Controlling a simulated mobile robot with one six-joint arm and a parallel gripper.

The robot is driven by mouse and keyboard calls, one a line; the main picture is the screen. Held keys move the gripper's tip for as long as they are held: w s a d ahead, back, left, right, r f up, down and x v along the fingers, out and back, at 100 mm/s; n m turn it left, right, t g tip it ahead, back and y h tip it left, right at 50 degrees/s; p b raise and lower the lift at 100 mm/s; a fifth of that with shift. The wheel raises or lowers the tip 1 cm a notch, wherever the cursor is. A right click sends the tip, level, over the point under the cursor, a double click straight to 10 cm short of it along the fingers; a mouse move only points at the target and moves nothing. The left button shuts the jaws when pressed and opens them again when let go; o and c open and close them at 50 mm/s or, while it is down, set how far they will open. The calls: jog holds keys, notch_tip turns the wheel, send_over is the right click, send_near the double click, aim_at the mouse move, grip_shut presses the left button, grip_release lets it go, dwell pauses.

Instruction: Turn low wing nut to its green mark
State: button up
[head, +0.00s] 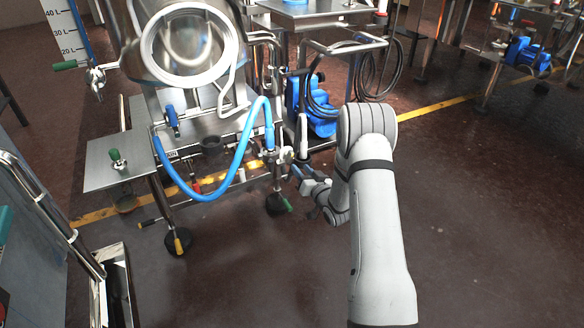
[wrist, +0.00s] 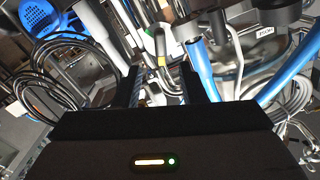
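Steel clamp fittings (head: 274,156) sit at the lower end of the blue hose (head: 223,186), low on the filler. The low wing nut is too small to pick out for certain among them, and I cannot make out its green mark. My gripper (head: 299,173) is just right of these fittings, pointing toward them. In the wrist view my gripper (wrist: 166,88) has its two dark fingers apart with a gap between them. Steel parts (wrist: 165,72) show beyond the gap. I cannot see anything held between the fingers.
A steel table (head: 113,168) with a small green-handled part (head: 116,158) stands at left. A blue pump (head: 316,108) and black cables (head: 372,80) are behind my gripper. The floor (head: 270,275) in front is clear.

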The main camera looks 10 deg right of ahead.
aim_at(292, 158)
jog(key=b+x, duration=0.2)
jog(key=x, duration=0.5)
jog(key=shift+w, duration=0.15)
grip_shut()
